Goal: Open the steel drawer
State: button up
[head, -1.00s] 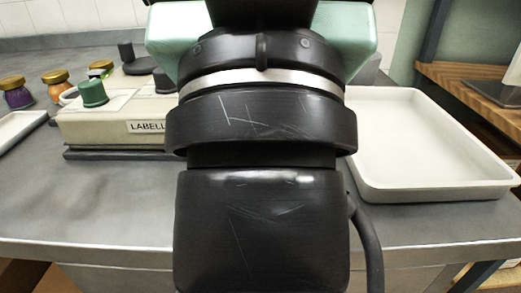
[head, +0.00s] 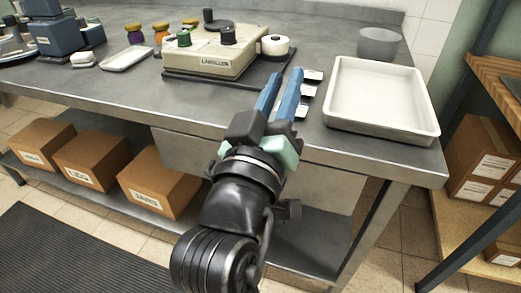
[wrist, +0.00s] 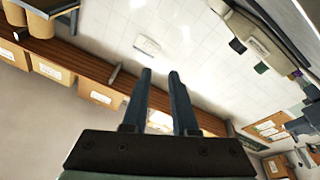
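The steel drawer shows as a plain grey front (head: 188,153) under the edge of the steel table, left of my arm. My arm hides part of this front, and I cannot make out a handle. It looks closed. My gripper (head: 284,70) has two blue fingers, which point away over the tabletop between the labeller and the white tray. The fingers are apart with nothing between them. In the wrist view the fingers (wrist: 160,72) also stand apart and empty, against the tiled wall; the drawer is not recognisable there.
On the table stand a labeller (head: 215,55), a white tray (head: 380,128), a grey bowl (head: 379,43) and small jars (head: 135,34). Cardboard boxes (head: 92,160) sit on the lower shelf. A wooden shelf unit (head: 497,70) stands at the right. Floor shows in front.

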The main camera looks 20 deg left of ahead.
jog(key=s+a+f+n+g+p, duration=0.2)
jog(key=s+a+f+n+p, duration=0.15)
jog(key=f, duration=0.35)
jog(key=s+a+f+n+g+p, duration=0.1)
jog(key=s+a+f+n+p, duration=0.15)
jog(key=f+n, duration=0.35)
jog(key=s+a+f+n+g+p, duration=0.2)
jog(key=s+a+f+n+p, duration=0.15)
jog(key=f, duration=0.55)
jog(key=w, duration=0.4)
jog(key=w+d+f+b, duration=0.1)
jog(key=w, duration=0.2)
jog(key=w+f+b, duration=0.1)
jog(key=w, duration=0.3)
jog(key=shift+w+d, duration=0.2)
jog(key=shift+w, duration=0.1)
jog(key=shift+c, duration=0.2)
grip_shut()
